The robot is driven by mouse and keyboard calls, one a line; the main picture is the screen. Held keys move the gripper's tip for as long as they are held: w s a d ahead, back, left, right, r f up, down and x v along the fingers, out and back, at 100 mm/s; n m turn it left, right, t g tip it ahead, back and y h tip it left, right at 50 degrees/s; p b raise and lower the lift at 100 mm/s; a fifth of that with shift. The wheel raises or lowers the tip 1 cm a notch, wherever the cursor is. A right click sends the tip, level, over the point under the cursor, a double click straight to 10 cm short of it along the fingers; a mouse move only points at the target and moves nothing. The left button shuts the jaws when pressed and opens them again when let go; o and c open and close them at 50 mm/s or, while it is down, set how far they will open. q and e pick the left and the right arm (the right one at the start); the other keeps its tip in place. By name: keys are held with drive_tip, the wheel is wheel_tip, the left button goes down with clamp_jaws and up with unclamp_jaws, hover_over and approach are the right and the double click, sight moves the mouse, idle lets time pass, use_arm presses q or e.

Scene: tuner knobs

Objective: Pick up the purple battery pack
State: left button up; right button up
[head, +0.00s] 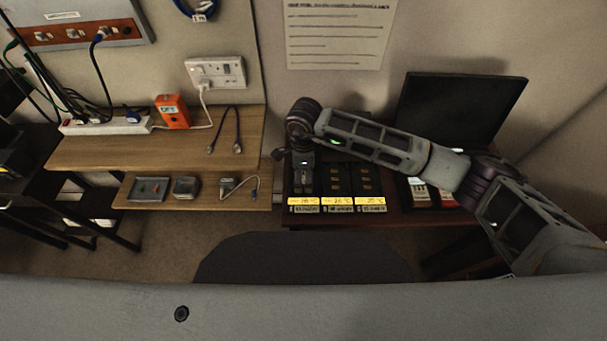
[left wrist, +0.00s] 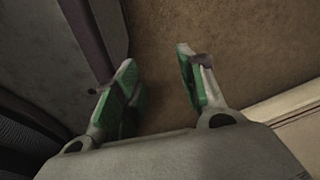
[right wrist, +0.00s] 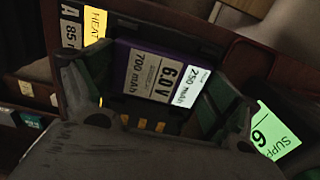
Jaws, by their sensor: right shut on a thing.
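The purple battery pack (right wrist: 165,72) shows in the right wrist view, with a pale label reading 6.0 V and 700 mAh and a white strip reading 250 mAh. My right gripper (right wrist: 158,95) has one finger on each side of it and is shut on it. In the head view my right gripper (head: 303,180) is over the leftmost bay of the black charger (head: 289,180), and the pack is hard to make out there. I cannot tell whether the pack is clear of the bay. My left gripper (left wrist: 162,80) is open and empty above brown carpet.
Yellow labels (head: 338,201) line the charger's front; the other bays show gold contacts. A wooden bench (head: 110,152) at left holds an orange box (head: 172,111), a cable and a power strip. A dark screen (head: 460,105) stands behind my right arm. A dark chair (head: 300,260) is in front.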

sight(303, 175)
drive_tip(key=shift+r, duration=0.75)
use_arm(q)
drive_tip(key=shift+s, duration=0.15)
use_arm(e)
wheel_tip(303, 175, up, 8)
drive_tip(key=shift+r, duration=0.25)
